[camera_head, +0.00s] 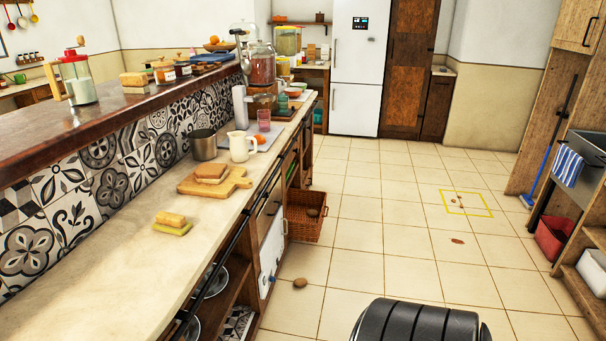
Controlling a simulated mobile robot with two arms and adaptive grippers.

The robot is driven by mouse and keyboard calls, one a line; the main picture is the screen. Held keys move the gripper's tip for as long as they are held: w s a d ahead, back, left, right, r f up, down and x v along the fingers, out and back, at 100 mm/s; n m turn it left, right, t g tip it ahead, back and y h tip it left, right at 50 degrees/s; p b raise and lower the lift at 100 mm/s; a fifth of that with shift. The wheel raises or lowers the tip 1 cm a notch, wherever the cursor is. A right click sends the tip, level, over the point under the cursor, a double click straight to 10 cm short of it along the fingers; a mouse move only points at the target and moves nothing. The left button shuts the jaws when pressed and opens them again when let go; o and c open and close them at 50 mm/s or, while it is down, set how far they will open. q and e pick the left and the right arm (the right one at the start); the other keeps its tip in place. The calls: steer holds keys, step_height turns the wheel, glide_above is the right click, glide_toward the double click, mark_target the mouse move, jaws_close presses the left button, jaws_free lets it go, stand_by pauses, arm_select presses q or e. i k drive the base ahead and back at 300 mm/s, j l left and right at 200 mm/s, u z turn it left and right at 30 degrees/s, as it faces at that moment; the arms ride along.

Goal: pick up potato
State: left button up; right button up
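A small brown, rounded lump that looks like a potato (300,283) lies on the tiled floor beside the front of the counter. Another brown, rounded thing (313,212) sits in the wicker basket (298,232) by the counter; it may also be a potato, but it is too small to tell. Neither of my grippers is in view.
The long counter (120,290) runs along the left, holding a cutting board (215,187) and a white pitcher (241,147). A flat reddish-brown thing (457,241) and a yellow square outline (466,212) are on the floor. A red bin (553,238) stands right. The middle floor is mostly clear.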

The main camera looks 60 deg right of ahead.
mark_target(301, 282)
steer(key=l+z, duration=0.15)
steer(key=z, duration=1.8)
